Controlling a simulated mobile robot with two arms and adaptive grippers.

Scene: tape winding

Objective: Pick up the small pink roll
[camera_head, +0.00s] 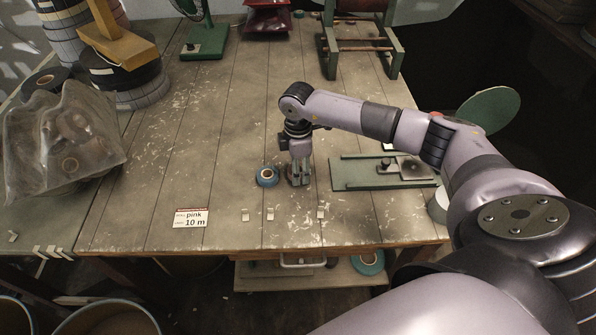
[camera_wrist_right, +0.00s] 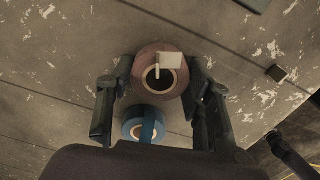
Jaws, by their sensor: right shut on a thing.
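The small pink roll (camera_wrist_right: 172,91) shows in the right wrist view as a dull pink ring with a pale tag across its hole. My right gripper (camera_wrist_right: 158,88) has one finger on each side of it and is shut on it. In the head view my right gripper (camera_head: 300,178) points down at the table, and the roll is mostly hidden by the fingers. A small blue roll (camera_head: 267,176) lies on the table just left of the gripper; it also shows in the right wrist view (camera_wrist_right: 143,125). My left gripper is not in view.
A card reading "pink 10 m" (camera_head: 191,218) lies at the front left of the table. A green board device (camera_head: 350,176) stands right of the gripper. A plastic bag (camera_head: 62,140) and stacked rolls (camera_head: 140,92) are at the left. The table's middle (camera_head: 200,130) is clear.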

